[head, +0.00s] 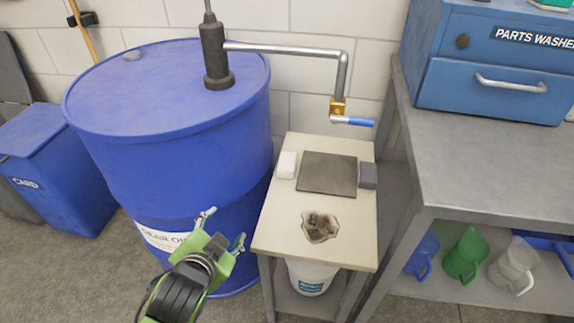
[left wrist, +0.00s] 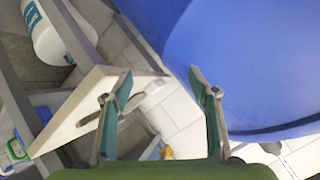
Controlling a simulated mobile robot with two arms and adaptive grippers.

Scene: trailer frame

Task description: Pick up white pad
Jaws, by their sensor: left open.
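The white pad (head: 286,165) is a small white block at the left edge of a cream-topped stand (head: 272,232), beside a dark square plate (head: 328,174). My left gripper (head: 223,228) is open and empty, in front of the blue drum and left of the stand's front corner, apart from the pad. In the left wrist view the two fingers (left wrist: 160,80) are spread, with the stand's top edge-on behind them. A small pale block there (left wrist: 155,87) looks like the pad. My right gripper is not in view.
A grey block (head: 368,175) and a stained patch (head: 320,227) are on the stand. A grey bench (head: 475,160) with a blue parts washer (head: 490,75) is right.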

